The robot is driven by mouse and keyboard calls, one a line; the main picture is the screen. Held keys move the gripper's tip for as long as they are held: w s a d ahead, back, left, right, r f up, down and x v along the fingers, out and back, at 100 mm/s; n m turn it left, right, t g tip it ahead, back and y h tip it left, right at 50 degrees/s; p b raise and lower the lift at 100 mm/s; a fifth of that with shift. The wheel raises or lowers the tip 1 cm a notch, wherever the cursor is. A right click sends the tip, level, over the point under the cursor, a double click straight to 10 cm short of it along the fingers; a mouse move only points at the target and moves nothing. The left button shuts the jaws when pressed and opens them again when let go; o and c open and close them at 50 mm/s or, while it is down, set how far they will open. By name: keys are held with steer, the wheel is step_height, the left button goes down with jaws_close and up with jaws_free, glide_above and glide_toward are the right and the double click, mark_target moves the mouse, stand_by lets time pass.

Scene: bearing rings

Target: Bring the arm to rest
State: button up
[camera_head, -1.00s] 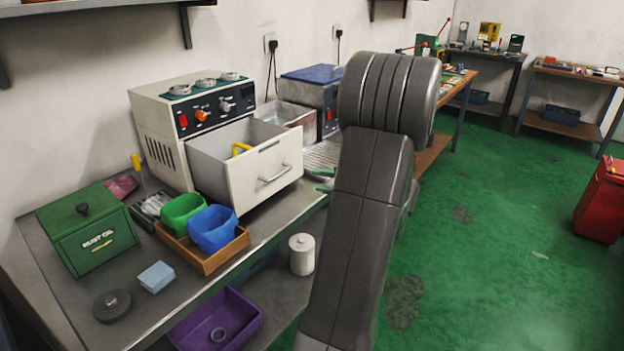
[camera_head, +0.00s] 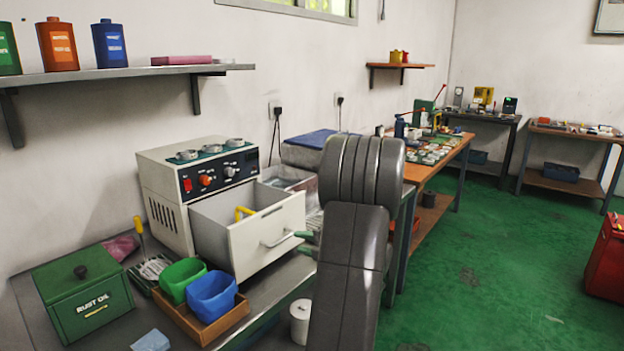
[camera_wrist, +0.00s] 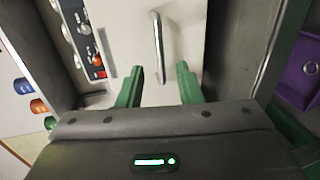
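My arm (camera_head: 350,245) rises at the centre of the head view, bent at a thick rounded joint. My gripper (camera_head: 306,243) shows only its green fingertips past the arm, near the handle of the open drawer (camera_head: 270,232). In the wrist view my gripper (camera_wrist: 160,85) has its two green fingers apart with nothing held between them. The pale drawer front (camera_wrist: 185,35) and its metal handle (camera_wrist: 158,45) lie beyond the fingertips. The rest of the gripper is hidden in the head view.
The cream machine (camera_head: 195,190) holds the drawer, with something yellow inside. A purple bin (camera_wrist: 300,85) shows in the wrist view. Green floor (camera_head: 480,260) is clear at right.

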mark_target(285, 238)
steer(key=x, duration=0.6)
steer(key=shift+w+a, duration=0.2)
steer(key=shift+a, duration=0.1)
steer(key=shift+r, duration=0.1)
